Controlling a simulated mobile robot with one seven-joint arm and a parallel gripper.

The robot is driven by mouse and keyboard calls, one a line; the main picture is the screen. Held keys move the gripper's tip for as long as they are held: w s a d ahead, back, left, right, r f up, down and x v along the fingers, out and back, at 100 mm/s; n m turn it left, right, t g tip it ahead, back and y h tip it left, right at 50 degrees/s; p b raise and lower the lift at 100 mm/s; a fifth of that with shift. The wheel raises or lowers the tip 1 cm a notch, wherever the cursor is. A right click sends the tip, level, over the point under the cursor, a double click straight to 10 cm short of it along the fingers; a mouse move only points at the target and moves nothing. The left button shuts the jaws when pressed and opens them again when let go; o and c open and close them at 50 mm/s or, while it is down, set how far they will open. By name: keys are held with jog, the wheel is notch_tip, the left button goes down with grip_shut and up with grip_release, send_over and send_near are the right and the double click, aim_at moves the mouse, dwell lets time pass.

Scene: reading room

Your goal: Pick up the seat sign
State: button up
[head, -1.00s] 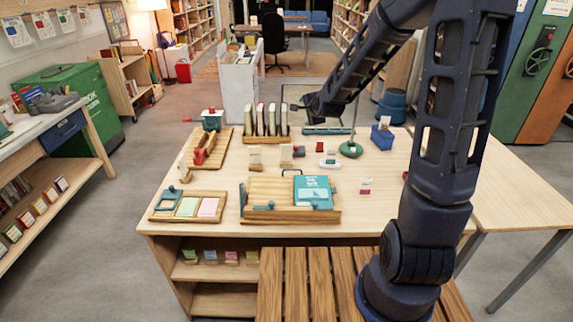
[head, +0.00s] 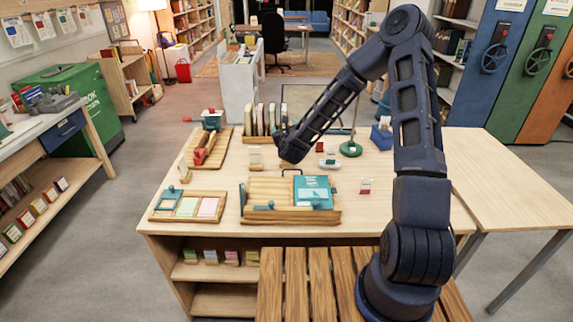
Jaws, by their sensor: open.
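No sign can be read at this size, so I cannot tell for sure which thing is the seat sign. A small upright white and pink card (head: 366,186) stands alone on the right part of the wooden table (head: 400,215). A pale card in a wooden base (head: 256,158) stands near the table's middle, behind the slatted tray. My gripper (head: 284,128) is open, above the table's back middle, in front of the upright books. It is right of the pale card and well left of the white and pink card. It hides part of the table behind it.
A slatted tray (head: 262,214) with a teal book (head: 314,191) lies at the front. A card tray (head: 160,214) is at left. Upright books (head: 259,118), a green lamp base (head: 350,149) and a blue box (head: 381,137) stand behind.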

jog(key=f+m+h, duration=0.1)
jog(key=f+m, duration=0.1)
jog(key=f, duration=0.1)
jog(key=f+m+h, duration=0.1)
jog(key=f+m, duration=0.1)
jog(key=f, duration=0.1)
jog(key=f+m, duration=0.1)
jog(key=f, duration=0.2)
jog(key=shift+d+f+m+t+h, duration=0.25)
jog(key=shift+f+m+t+h, duration=0.05)
jog(key=shift+m+t+h, duration=0.1)
jog(key=shift+w+d+r, duration=0.1)
jog(key=shift+w+r, duration=0.1)
jog(key=shift+w, duration=1.1)
jog(key=c, duration=1.4)
